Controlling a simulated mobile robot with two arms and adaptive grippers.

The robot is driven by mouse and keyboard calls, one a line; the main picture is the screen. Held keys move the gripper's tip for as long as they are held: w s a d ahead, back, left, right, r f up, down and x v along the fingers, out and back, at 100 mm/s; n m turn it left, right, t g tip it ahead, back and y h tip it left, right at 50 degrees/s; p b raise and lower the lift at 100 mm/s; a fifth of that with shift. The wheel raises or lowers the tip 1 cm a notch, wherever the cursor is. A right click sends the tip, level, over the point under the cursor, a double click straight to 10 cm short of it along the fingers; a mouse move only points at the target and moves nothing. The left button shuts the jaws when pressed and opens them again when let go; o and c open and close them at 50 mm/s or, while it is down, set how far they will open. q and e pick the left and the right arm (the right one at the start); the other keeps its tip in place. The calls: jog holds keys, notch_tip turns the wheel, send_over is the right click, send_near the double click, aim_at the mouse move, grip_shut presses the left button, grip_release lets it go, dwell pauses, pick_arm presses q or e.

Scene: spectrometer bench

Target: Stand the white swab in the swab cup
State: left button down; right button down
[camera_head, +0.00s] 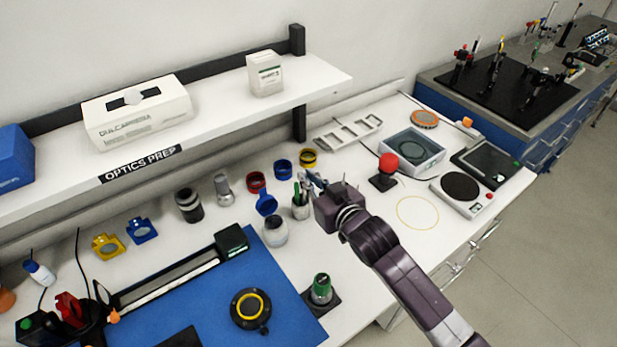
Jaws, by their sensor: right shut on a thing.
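My left gripper is not in view.
Red, blue and yellow rings stand near the shelf (225,128). A red-knobbed device (385,171) stands to the right. The bench around the yellow circle (417,212) is clear.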

jog(key=shift+f+b, duration=0.65)
jog(key=shift+f, duration=0.7)
jog(key=c, duration=2)
grip_release()
jog(key=shift+o, duration=0.2)
jog(key=v, duration=1.2)
jog(key=shift+d, duration=0.15)
